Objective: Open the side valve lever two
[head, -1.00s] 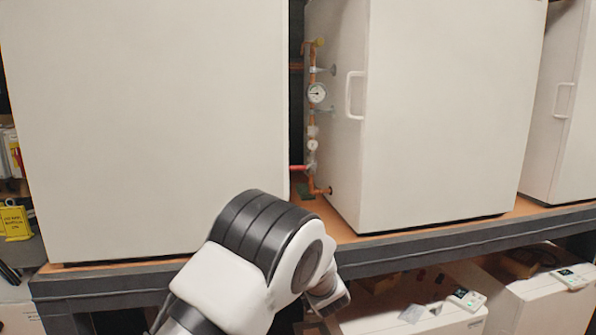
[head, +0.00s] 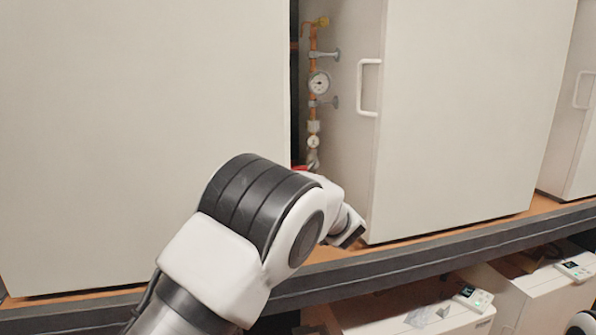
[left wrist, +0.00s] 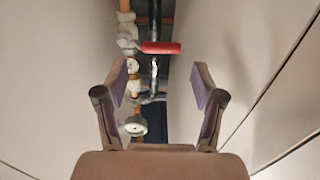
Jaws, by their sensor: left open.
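A red valve lever (left wrist: 161,47) shows in the left wrist view, lying sideways across the gap between two white cabinets. It joins a grey valve body (left wrist: 128,42) on the copper pipe. In the head view the pipe (head: 313,101) runs down the side of the middle cabinet, and my left arm hides its lower end. My left gripper (left wrist: 160,82) is open and empty. The lever shows beyond its fingertips, between them in the picture and apart from them.
The left cabinet (head: 140,120) and the middle cabinet (head: 470,110) leave a narrow gap around the pipe. A round gauge (head: 319,83) and a white door handle (head: 370,87) are close by. The shelf edge (head: 440,249) runs below. White units with control panels (head: 473,298) stand underneath.

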